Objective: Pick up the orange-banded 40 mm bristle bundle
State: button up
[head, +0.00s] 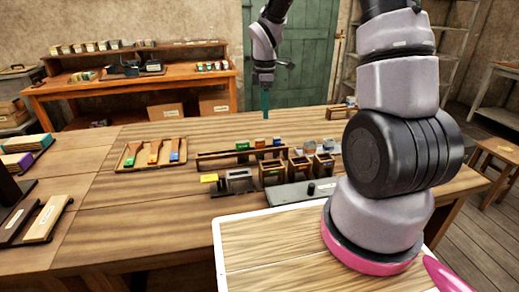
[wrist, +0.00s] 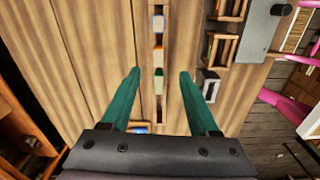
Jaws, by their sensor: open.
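A narrow wooden rack (head: 217,157) on the bench holds small blocks marked green, orange and blue. The orange-marked one (head: 260,144) is in the middle and looks like the orange-banded bundle; its bristles and size cannot be made out. In the wrist view it seems to be the pale block with an orange tint (wrist: 158,49), between the blue-marked block (wrist: 158,24) and the green-marked block (wrist: 158,74). My gripper (head: 266,112) hangs pointing down above the bench, open and empty. In the wrist view its teal fingers (wrist: 160,73) appear either side of the green-marked block, apart from it.
Open wooden boxes (head: 273,173) and a grey plate with a black knob (head: 300,194) stand in front of the rack. A tray (head: 128,155) with coloured-ended tools lies to the left.

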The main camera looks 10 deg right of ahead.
aim_at(260, 140)
jog(key=shift+n, duration=0.5)
jog(key=f, duration=0.7)
jog(key=shift+w+a+f, duration=0.25)
jog(key=shift+a+f, duration=0.05)
jog(key=shift+f, duration=0.1)
jog(key=f, duration=0.5)
jog(key=shift+a+f, duration=0.1)
jog(key=shift+a, duration=0.3)
grip_shut()
